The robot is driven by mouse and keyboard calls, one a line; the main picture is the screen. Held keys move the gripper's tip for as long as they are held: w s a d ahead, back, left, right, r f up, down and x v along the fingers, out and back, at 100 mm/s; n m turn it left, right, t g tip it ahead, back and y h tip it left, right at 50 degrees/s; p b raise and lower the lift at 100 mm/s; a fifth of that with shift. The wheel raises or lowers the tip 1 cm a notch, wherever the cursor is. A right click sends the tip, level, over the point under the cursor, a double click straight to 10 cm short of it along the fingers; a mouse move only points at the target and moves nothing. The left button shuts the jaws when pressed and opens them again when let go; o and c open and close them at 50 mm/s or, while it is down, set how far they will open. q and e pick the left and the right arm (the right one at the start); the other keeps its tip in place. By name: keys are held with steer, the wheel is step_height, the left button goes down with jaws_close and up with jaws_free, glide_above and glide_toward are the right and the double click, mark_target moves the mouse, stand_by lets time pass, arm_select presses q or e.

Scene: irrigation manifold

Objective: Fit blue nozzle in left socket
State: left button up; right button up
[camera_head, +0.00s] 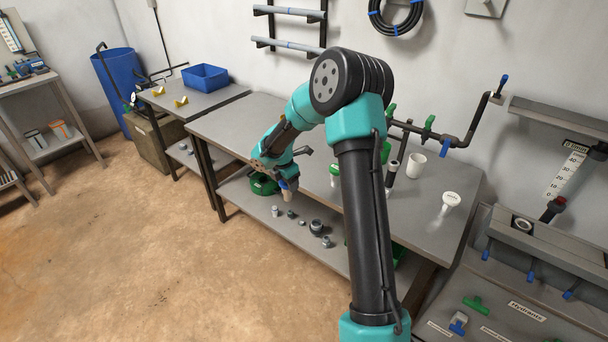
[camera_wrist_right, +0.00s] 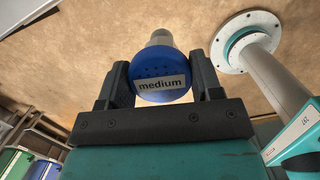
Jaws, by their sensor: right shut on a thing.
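My right gripper (camera_head: 284,180) is shut on the blue nozzle (camera_wrist_right: 161,72). In the right wrist view the nozzle sits between both fingers, its round blue face, labelled "medium", towards the camera and a pale end beyond. In the head view the nozzle (camera_head: 287,194) hangs tip down at the front edge of the grey workbench (camera_head: 232,130). The pipe manifold (camera_head: 440,136), with green and blue valve handles, stands at the back right of the bench, well away from the gripper and partly hidden by my arm. I cannot tell which part is the left socket. My left gripper is not in view.
A white cup (camera_head: 416,164) and a white round-topped piece (camera_head: 449,203) stand at the bench's right. Several small fittings and a green container (camera_head: 263,184) are on the lower shelf. A blue bin (camera_head: 205,77) sits on the side table. The bench's left part is clear.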

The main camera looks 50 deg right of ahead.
steer(key=w+a+f+m+g, duration=0.1)
steer(key=w+a+f+m, duration=0.3)
steer(key=a, duration=0.7)
steer(key=w+a+f+m+y, duration=0.15)
steer(key=a+f+m, duration=0.3)
steer(key=a, duration=0.55)
steer(key=w+a+f+m+g+h, duration=0.1)
steer(key=w+a+f+m, duration=0.3)
steer(key=a, duration=0.7)
steer(key=s+a+f+m, duration=0.1)
steer(key=a+f+m, duration=0.1)
steer(key=a, duration=0.4)
steer(key=s+a+f+m+y, duration=0.1)
steer(key=s+a+f+m, duration=0.1)
steer(key=a+f, duration=0.3)
steer(key=shift+s+a+m, duration=0.2)
steer(key=shift+a+m, duration=0.35)
steer(key=shift+a, duration=0.15)
